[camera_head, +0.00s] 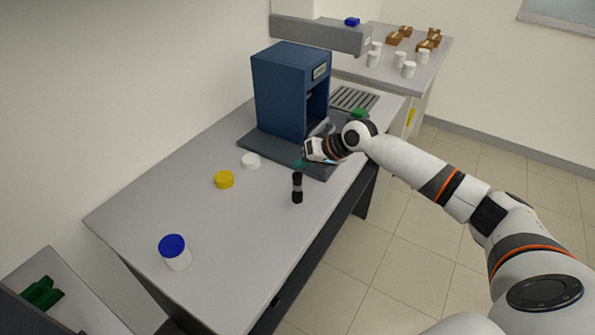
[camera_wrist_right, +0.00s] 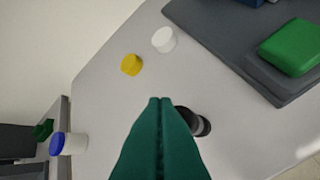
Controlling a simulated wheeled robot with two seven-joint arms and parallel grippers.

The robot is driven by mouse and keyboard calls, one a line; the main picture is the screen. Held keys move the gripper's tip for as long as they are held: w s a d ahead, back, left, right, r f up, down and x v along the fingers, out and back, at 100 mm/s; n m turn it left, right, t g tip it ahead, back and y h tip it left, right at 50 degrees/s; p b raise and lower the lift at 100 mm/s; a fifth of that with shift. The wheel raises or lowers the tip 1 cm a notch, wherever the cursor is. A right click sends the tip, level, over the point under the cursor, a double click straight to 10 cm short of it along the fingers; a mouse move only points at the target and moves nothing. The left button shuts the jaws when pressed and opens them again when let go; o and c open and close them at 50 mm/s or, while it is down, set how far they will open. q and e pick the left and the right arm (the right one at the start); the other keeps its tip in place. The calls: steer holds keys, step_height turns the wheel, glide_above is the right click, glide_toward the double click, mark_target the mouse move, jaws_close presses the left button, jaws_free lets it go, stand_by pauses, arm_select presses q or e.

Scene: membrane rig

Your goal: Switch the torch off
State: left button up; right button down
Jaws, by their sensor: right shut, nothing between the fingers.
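The torch (camera_head: 297,187) is a small black cylinder with a grey band, standing on the grey table. In the right wrist view the torch (camera_wrist_right: 201,123) is partly hidden behind my fingers. My right gripper (camera_head: 303,163) has green fingers, which show shut and empty in the wrist view (camera_wrist_right: 159,100). In the head view they are just above and behind the torch. I cannot tell whether they touch it. The torch's switch and light cannot be made out. My left gripper is not in view.
A blue machine (camera_head: 282,92) stands on a dark base plate behind the torch. A white lid (camera_head: 251,160), a yellow lid (camera_head: 224,179) and a blue-capped white jar (camera_head: 175,254) are to the left. A green block (camera_wrist_right: 291,47) sits on the plate. The table's front is clear.

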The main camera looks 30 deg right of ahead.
step_height(320, 180, up, 6)
steer(key=p, duration=0.5)
steer(key=shift+p, duration=0.35)
stand_by(1.1)
